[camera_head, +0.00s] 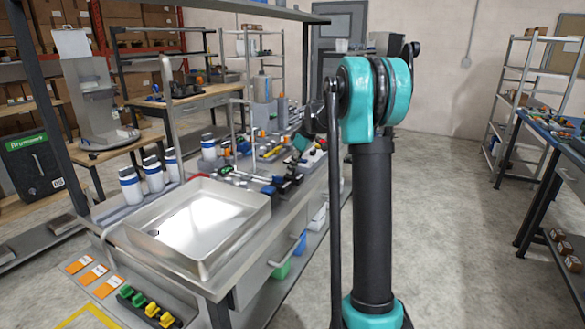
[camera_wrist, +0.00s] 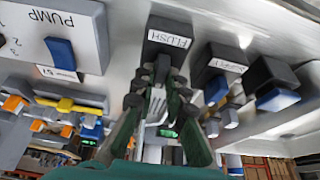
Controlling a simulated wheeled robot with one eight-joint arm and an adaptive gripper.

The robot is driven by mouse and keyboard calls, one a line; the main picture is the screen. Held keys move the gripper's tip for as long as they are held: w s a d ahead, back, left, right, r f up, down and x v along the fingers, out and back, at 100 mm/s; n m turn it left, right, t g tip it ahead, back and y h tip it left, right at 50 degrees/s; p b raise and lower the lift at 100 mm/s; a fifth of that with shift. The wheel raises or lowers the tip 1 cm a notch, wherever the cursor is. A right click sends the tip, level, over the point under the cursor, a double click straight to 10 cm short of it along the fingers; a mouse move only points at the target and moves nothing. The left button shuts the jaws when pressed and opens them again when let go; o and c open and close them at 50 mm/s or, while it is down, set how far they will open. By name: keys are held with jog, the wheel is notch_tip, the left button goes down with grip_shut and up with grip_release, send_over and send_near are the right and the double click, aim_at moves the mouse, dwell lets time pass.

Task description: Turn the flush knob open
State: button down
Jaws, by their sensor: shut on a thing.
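The flush knob (camera_wrist: 161,68) is a dark grey lever below a black block with an upside-down FLUSH label (camera_wrist: 167,40) in the wrist view. My gripper (camera_wrist: 158,82) has its dark fingers closed around the knob, which they partly hide. A small green light shows below, between the fingers. In the head view my gripper (camera_head: 292,177) reaches down to the dark fittings on the bench, too small there to make out the knob.
A PUMP box with a blue switch (camera_wrist: 61,52) is left of the knob in the wrist view. A black block with a blue part (camera_wrist: 275,85) is to the right. In the head view a metal basin (camera_head: 190,262) and white-blue bottles (camera_head: 131,187) stand on the bench.

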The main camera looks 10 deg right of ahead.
jog(key=c, duration=1.5)
grip_release()
jog(key=shift+c, duration=0.2)
jog(key=v, duration=1.2)
jog(key=s+f+m+h, duration=0.1)
jog(key=s+f+m, duration=0.2)
jog(key=s+f, duration=0.5)
jog(key=s+f+m+t+h, duration=0.1)
jog(key=s+f+m, duration=0.3)
jog(key=s+f, duration=0.5)
jog(key=s+f+m+h, duration=0.1)
jog(key=s+f+m, duration=0.3)
jog(key=s, duration=1.7)
notch_tip(320, 180, down, 5)
jog(key=shift+s+a+f+t+h, duration=0.1)
jog(key=shift+s+a+t+h, duration=0.2)
jog(key=shift+h, duration=0.1)
